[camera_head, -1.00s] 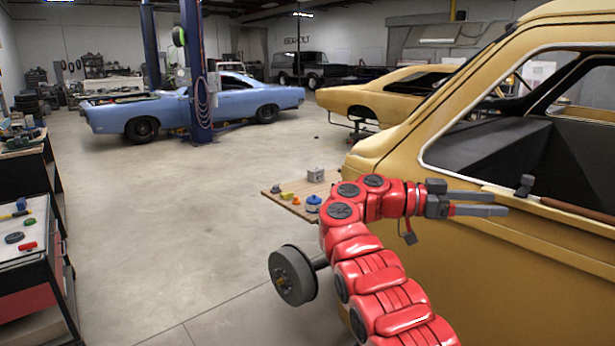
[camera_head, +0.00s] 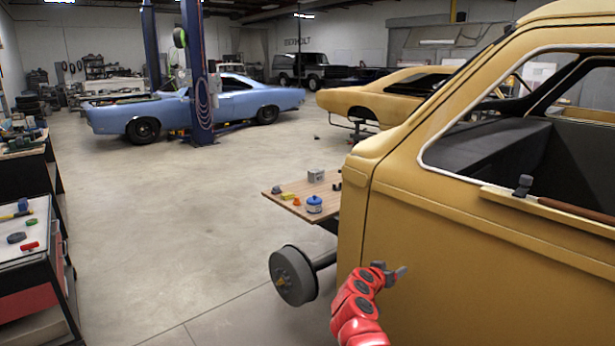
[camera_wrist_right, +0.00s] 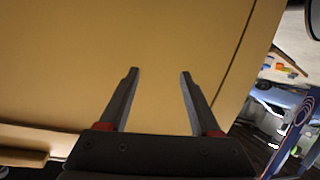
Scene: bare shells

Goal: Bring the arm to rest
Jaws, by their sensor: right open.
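My right arm is red and comes in at the bottom of the head view, low beside the yellow vehicle shell (camera_head: 450,240). Its gripper (camera_head: 400,271) is small in the head view, in front of the door panel. In the right wrist view, the gripper (camera_wrist_right: 157,72) has its two grey fingers apart, with nothing between them but the plain yellow panel (camera_wrist_right: 80,60) behind. I cannot tell how far the fingertips are from the panel. My left arm and gripper are not in view.
A hammer (camera_head: 560,206) lies on the ledge below the vehicle's window. A wooden board (camera_head: 288,190) with small items stands left of the vehicle, above a wheel hub (camera_head: 293,276). A tool cart (camera_head: 25,250) is at the left. The floor between is clear.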

